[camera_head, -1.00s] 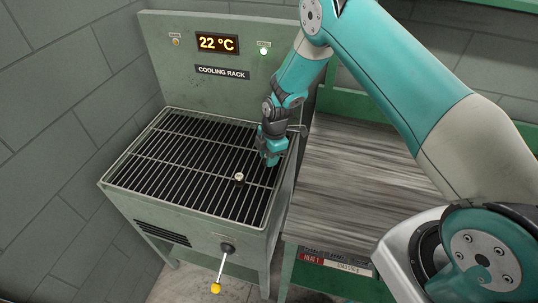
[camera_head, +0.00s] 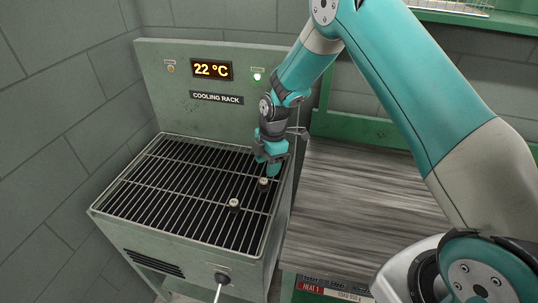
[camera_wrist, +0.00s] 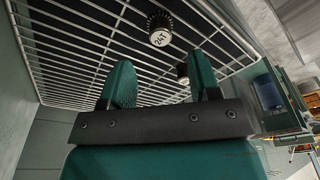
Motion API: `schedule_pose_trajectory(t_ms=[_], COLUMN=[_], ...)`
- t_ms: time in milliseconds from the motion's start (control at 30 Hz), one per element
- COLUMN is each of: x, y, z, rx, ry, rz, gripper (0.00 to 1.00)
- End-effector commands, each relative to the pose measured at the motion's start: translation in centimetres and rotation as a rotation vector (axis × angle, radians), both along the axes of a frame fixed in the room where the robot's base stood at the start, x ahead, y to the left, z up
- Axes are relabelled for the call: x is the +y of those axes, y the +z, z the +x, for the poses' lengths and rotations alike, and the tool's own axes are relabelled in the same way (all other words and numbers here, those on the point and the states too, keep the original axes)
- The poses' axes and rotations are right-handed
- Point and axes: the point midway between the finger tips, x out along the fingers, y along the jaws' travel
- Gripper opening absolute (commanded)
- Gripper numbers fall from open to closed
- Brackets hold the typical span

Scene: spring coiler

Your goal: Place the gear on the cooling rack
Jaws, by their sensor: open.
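The cooling rack (camera_head: 112,187) is a wire grid set in a grey-green metal stand. A small pale-topped gear (camera_head: 264,182) stands on its right part, just below my gripper (camera_head: 272,168). A second small gear (camera_head: 234,203) stands nearer the front. In the wrist view, a dark-toothed gear with a pale top marked "24T" (camera_wrist: 160,38) stands on the grid beyond my fingers. Another gear (camera_wrist: 183,73) shows partly between the fingertips, its marking unreadable. My gripper (camera_wrist: 163,82) is open and apart from the rack's wires.
The stand's back panel has a 22 °C display (camera_head: 211,69), a "COOLING RACK" label (camera_head: 216,97) and a lit green lamp (camera_head: 258,76). A grey streaked worktop (camera_head: 350,215) adjoins on the right. The rack's left part is bare.

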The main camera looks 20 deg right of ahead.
Motion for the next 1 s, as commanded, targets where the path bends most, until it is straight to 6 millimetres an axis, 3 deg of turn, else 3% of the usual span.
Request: schedule_pose_trajectory(t_ms=[100,367,467,567,700,800,1000], x=[-0.4,-0.4,0.5,2.2,4.4,5.4,6.2], y=[2.1,5.4,8.3,12.9,19.3,22.6,25.4], z=[0.1,-0.2,-1.6,-4.7,-11.7,-17.3,-26.8], rx=[-0.002,0.000,0.003,0.019,0.068,0.115,0.211], ry=[0.000,-0.017,-0.093,-0.235,-0.490,-0.669,-0.948], rz=[0.000,0.004,0.019,0.048,0.101,0.133,0.173], gripper=[0.56,0.56,0.56,0.56,0.56,0.56,0.56])
